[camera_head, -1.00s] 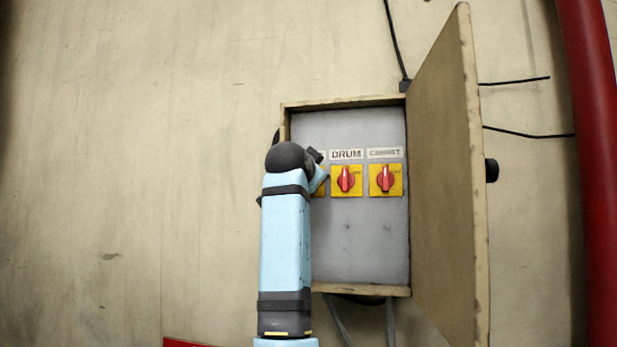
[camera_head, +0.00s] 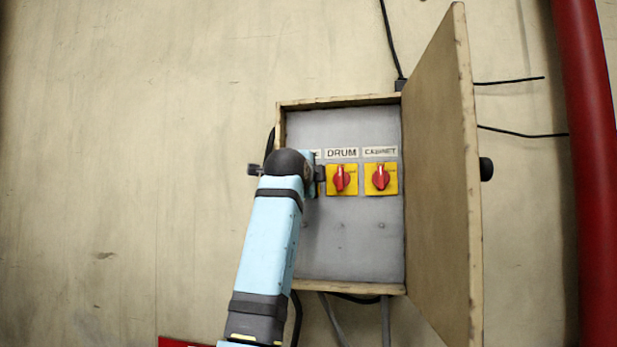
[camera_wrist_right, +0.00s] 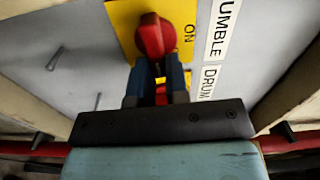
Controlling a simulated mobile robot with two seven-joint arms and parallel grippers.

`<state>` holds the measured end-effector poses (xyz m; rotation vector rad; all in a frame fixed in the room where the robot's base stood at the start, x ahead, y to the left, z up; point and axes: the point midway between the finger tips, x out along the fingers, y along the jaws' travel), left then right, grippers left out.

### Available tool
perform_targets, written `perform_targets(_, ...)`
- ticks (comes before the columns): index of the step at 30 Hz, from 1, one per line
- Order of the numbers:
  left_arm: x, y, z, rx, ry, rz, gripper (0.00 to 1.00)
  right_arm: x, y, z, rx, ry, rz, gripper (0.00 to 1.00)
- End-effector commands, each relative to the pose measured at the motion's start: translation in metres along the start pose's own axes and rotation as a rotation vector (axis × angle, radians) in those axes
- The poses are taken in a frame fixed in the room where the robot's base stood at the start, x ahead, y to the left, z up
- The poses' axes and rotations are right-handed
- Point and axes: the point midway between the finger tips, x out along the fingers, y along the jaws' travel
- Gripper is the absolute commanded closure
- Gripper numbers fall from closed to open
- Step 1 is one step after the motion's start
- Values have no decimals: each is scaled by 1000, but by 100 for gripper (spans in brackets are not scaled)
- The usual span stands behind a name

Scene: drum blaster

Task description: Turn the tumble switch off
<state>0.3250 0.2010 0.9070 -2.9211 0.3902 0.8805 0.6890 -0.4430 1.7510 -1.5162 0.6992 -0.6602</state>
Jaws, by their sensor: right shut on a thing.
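The tumble switch is a red knob (camera_wrist_right: 151,36) on a yellow plate (camera_wrist_right: 124,20), seen in the right wrist view. The word ON shows on the plate beside it, and a partly cut-off TUMBLE label (camera_wrist_right: 226,28) is to its right. My right gripper (camera_wrist_right: 159,82) is shut on the knob, one dark finger on each side. In the head view my arm hides nearly all of this switch, at the left of the row in the open box (camera_head: 345,245). My left gripper is not in view.
The drum switch (camera_head: 341,180) and cabinet switch (camera_head: 380,179) sit close to the right of my gripper. The box's wooden door (camera_head: 440,180) stands open on the right. A red pipe (camera_head: 588,170) runs beyond it. The wall on the left is bare.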

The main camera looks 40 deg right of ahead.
Motion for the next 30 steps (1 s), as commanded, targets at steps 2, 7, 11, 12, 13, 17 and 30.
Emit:
perform_targets(2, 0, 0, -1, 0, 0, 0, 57, -1, 0, 0, 27, 0, -1, 100)
perform_targets(7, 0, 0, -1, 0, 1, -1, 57, 0, 0, 0, 63, 1, -2, 100)
perform_targets(11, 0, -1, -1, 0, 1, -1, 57, 0, 1, 0, 73, 1, -2, 100)
perform_targets(12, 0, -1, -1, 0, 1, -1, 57, 0, 1, 0, 74, 1, -2, 100)
perform_targets(13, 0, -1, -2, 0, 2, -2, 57, 0, 1, 0, 75, 1, -2, 100)
perform_targets(17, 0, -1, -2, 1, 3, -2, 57, 0, 1, 0, 75, 1, -2, 100)
perform_targets(30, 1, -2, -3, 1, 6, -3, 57, 0, 1, 0, 73, 0, -1, 60)
